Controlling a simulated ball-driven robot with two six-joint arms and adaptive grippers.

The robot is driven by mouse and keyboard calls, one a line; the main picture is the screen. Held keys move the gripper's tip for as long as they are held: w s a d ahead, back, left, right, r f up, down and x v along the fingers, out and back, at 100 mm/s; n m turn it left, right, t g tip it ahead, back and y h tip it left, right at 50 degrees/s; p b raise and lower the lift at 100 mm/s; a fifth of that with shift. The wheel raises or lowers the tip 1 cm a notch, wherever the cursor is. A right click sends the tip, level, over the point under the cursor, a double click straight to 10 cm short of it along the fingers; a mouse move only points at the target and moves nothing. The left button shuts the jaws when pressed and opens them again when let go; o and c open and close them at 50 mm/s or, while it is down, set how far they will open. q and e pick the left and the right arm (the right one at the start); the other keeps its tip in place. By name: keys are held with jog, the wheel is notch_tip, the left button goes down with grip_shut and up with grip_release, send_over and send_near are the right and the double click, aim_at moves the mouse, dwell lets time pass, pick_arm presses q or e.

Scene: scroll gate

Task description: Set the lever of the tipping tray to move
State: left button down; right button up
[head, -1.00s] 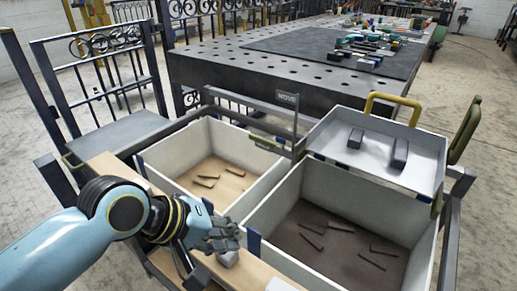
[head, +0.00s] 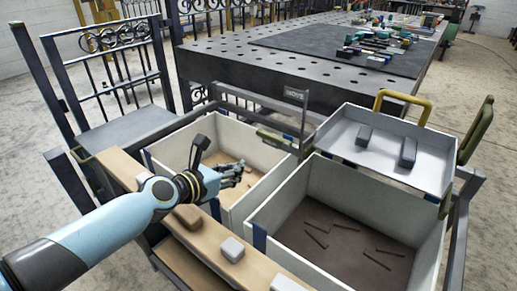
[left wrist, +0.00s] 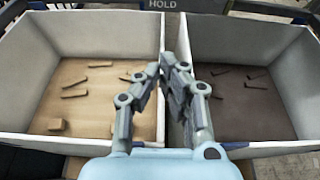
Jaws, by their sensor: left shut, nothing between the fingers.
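The tipping tray (head: 385,153) is a shallow white tray above the far right of the right bin, with dark blocks lying in it. A dark upright frame beside it carries a plate (head: 296,95) that appears to read MOVE. An olive bar (head: 275,138) lies lower, at the bins' far edge; a plate reading HOLD (left wrist: 162,4) shows at the top of the left wrist view. I cannot tell which part is the lever. My left gripper (head: 240,170) is shut and empty over the left bin, short of the bar. In the left wrist view its fingers (left wrist: 168,65) cover part of the divider.
The left bin (head: 240,205) and right bin (head: 345,185) hold several thin pieces. A wooden ledge (head: 205,245) in front carries a grey block (head: 232,250) and a brown block (head: 187,217). A yellow handle (head: 400,100) rises behind the tray. A perforated table (head: 240,65) stands behind.

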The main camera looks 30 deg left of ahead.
aim_at(273, 138)
pick_arm(q)
jog(key=shift+w, duration=0.15)
jog(key=b+x, duration=0.4)
jog(key=x, duration=0.6)
notch_tip(273, 138, up, 4)
jog(key=p, duration=0.3)
jog(key=shift+r+m+p, duration=0.25)
jog(key=shift+m+p, duration=0.05)
jog(key=shift+p, duration=0.1)
